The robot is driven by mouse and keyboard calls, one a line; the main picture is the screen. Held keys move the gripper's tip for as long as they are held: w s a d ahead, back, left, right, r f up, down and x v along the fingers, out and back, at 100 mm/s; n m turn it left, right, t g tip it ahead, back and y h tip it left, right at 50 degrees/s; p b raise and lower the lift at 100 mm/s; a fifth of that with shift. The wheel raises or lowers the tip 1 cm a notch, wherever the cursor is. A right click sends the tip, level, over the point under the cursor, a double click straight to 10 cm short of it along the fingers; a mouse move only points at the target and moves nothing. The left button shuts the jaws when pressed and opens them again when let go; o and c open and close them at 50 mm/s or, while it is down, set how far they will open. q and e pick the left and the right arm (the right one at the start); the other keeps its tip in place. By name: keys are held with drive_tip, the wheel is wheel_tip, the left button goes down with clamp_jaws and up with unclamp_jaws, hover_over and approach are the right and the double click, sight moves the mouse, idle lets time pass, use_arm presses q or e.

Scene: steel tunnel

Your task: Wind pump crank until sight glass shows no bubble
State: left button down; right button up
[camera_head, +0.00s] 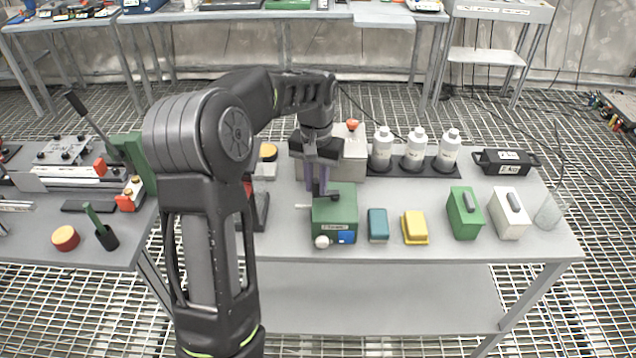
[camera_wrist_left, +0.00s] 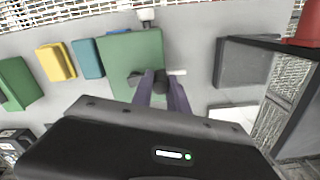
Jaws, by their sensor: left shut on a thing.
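The green pump box (camera_head: 341,205) stands on the grey table. It has a white round knob (camera_head: 322,241) and a small blue patch (camera_head: 346,237) on its front. My left gripper (camera_head: 318,190) points down over the box's top and is shut on the crank's dark knob, which shows between the purple fingers in the left wrist view (camera_wrist_left: 160,84). A pale rod sticks out beside the fingers. The sight glass cannot be made out clearly. My right gripper is not in view.
Blue (camera_head: 378,225) and yellow (camera_head: 415,227) blocks sit right of the pump, then green (camera_head: 465,213) and white (camera_head: 509,214) boxes. Three white bottles (camera_head: 415,148) stand in a black rack behind. A beige box (camera_head: 350,152) is behind the pump.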

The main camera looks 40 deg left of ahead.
use_arm(q)
drive_tip(key=m, duration=0.1)
drive_tip(key=w+m, duration=0.1)
drive_tip(key=m, duration=0.1)
drive_tip(key=a+m+p, duration=0.1)
drive_tip(key=shift+w+m, duration=0.3)
drive_tip(key=m, duration=0.1)
drive_tip(key=w+m+p, duration=0.1)
drive_tip(key=m, duration=0.2)
drive_tip(key=shift+w+a+r+m, duration=0.1)
drive_tip(key=shift+w+a+m, duration=0.05)
drive_tip(key=shift+w+m, duration=0.2)
drive_tip(key=m, duration=0.1)
drive_tip(key=w+m+p, duration=0.1)
drive_tip(key=m, duration=0.1)
drive_tip(key=w+m, duration=0.1)
drive_tip(key=m, duration=0.1)
drive_tip(key=shift+d+p, duration=0.25)
drive_tip(key=shift+p, duration=0.1)
drive_tip(key=m, duration=0.1)
drive_tip(key=w+d+m, duration=0.1)
drive_tip(key=m, duration=0.3)
drive_tip(key=shift+w+d+p, duration=0.15)
drive_tip(key=shift+w+p, duration=0.1)
drive_tip(key=shift+p, duration=0.15)
drive_tip(key=c, duration=1.3)
unclamp_jaws()
drive_tip(key=shift+r+b, duration=0.6)
drive_tip(key=shift+r, duration=3.2)
